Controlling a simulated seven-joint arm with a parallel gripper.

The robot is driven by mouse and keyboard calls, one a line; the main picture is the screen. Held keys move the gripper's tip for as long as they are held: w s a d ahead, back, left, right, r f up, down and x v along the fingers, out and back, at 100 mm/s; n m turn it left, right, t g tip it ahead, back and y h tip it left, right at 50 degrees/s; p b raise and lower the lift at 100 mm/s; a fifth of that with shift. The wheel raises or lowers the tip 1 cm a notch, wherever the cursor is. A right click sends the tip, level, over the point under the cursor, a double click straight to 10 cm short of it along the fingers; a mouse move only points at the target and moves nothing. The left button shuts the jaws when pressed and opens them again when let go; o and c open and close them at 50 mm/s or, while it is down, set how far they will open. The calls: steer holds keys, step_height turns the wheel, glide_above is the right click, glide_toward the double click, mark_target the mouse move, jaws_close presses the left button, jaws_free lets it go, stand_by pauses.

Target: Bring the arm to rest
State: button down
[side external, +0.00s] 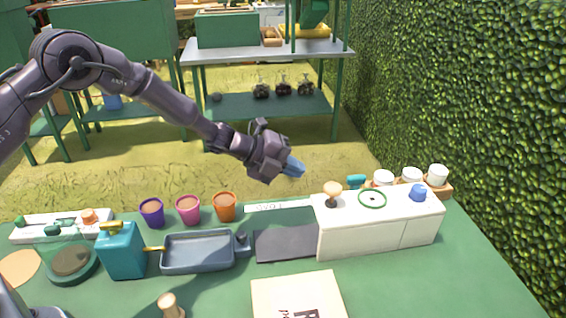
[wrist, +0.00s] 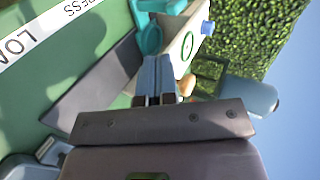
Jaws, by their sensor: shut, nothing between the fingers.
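My gripper (side external: 293,167) is raised above the back of the green table in the side view, pointing right and slightly down. Its blue fingers (wrist: 156,78) are closed together in the wrist view, with nothing between them. The gripper is clear of the table and touches nothing that I can see. The white box (side external: 365,232) stands below and to the right of it.
Purple (side external: 152,213), pink (side external: 188,210) and orange (side external: 225,207) pots stand left. A grey tray (side external: 198,252) and teal box (side external: 121,252) lie in front. A hedge (side external: 460,90) borders the right.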

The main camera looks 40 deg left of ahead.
steer(key=s+a+n+y, duration=0.4)
steer(key=a+n+y, duration=0.2)
steer(key=a+n, duration=0.2)
steer(key=s+a+r+n+g+y, duration=0.2)
steer(key=s+a+r+n+y, duration=0.2)
steer(key=s+a+r+n, duration=0.4)
steer(key=s+d+r+n, duration=0.1)
steer(key=s+r+n, duration=0.4)
steer(key=s, duration=0.8)
steer(key=s+d+r+n+h, duration=0.1)
steer(key=s+r+n, duration=0.5)
steer(key=s, duration=0.8)
step_height(320, 180, up, 4)
steer(key=shift+s+d+f+g+h, duration=0.1)
steer(key=shift+s+d+g+h, duration=0.1)
steer(key=shift+d+g+h, duration=0.25)
steer(key=shift+d, duration=0.1)
